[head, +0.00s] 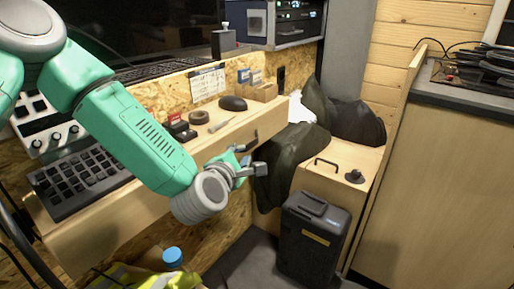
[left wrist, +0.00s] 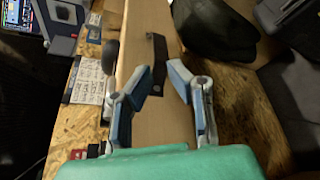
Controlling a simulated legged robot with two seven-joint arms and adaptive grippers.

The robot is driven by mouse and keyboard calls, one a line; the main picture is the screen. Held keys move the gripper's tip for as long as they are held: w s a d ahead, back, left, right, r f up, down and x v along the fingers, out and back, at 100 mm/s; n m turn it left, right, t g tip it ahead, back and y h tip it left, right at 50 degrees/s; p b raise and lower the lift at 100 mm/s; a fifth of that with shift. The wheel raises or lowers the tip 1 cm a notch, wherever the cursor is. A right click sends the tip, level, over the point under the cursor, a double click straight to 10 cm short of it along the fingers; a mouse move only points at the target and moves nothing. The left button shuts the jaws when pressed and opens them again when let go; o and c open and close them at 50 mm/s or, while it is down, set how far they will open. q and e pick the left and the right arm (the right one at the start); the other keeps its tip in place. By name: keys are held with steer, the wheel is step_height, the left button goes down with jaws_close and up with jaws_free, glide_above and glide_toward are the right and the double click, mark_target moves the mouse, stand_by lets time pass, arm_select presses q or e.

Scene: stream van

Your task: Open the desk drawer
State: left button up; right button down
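The desk (head: 222,133) is light wood, and its front face runs diagonally from lower left to upper right in the head view. The drawer's dark handle (head: 250,143) is on this face near its right end. It also shows in the left wrist view as a dark bar (left wrist: 158,60). My left gripper (head: 250,163) is close to the handle. The drawer's outline is partly hidden behind my left arm. My right gripper is not in view.

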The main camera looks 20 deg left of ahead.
mark_target(251, 145)
arm_select(q)
steer(key=x, duration=0.3)
steer(key=b+x, duration=0.1)
steer(key=x, duration=0.2)
steer(key=b+x, duration=0.1)
steer(key=x, duration=0.2)
steer(key=shift+a+f, duration=0.25)
steer(key=shift+a, duration=0.15)
steer(key=shift+w+d, duration=0.25)
steer(key=shift+w, duration=0.1)
steer(key=shift+a, duration=0.15)
jaws_close()
